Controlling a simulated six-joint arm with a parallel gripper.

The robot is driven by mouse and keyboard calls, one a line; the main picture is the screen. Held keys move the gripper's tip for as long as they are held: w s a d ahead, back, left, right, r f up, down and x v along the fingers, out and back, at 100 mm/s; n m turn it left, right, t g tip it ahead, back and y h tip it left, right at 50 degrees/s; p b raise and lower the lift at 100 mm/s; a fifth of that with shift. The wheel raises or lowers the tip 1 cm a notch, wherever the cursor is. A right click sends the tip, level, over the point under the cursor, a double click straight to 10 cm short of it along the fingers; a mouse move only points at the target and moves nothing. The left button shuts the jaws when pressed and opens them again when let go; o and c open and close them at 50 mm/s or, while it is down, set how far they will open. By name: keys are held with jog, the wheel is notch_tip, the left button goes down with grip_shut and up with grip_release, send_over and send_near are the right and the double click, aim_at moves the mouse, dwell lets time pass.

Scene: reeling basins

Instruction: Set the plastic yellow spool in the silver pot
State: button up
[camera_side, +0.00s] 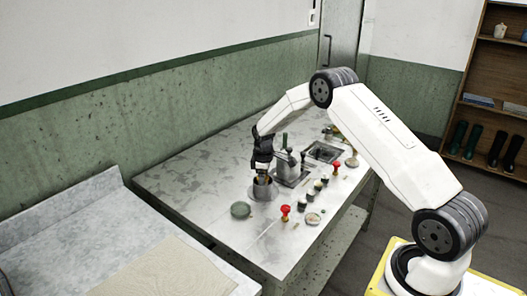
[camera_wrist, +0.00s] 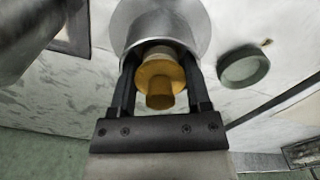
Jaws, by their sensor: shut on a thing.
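My gripper (camera_side: 262,172) is shut on the yellow spool, pointing down at the silver pot (camera_side: 264,191). In the wrist view the yellow spool (camera_wrist: 160,82) sits between the two dark fingers of my gripper (camera_wrist: 158,75). The silver pot also shows in the wrist view (camera_wrist: 130,20), just beyond the spool, with its wide pale rim around it. The spool appears at or over the pot's mouth; I cannot tell how far inside it is. In the side view the spool is mostly hidden by the fingers.
A green round dish (camera_side: 240,209) stands left of the pot and also shows in the wrist view (camera_wrist: 243,67). Red-topped items (camera_side: 285,211), small jars and a grey basin (camera_side: 323,152) stand to the right. The table's left part is clear.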

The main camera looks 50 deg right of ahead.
jog(key=shift+s+d+f, duration=0.15)
jog(key=shift+s+f, duration=0.2)
jog(key=shift+f, duration=0.25)
jog(key=o, duration=1.3)
jog(key=shift+c, duration=1)
jog(key=shift+r, duration=0.1)
jog(key=shift+w+d+r, duration=0.1)
jog(key=shift+w+r, duration=0.1)
jog(key=shift+r, duration=1)
jog(key=shift+o, duration=0.2)
jog(key=shift+s+r, duration=0.1)
jog(key=shift+r, duration=0.3)
jog(key=shift+o, duration=0.7)
jog(key=shift+r, duration=0.2)
jog(key=shift+a+r, duration=0.2)
jog(key=shift+r, duration=1.6)
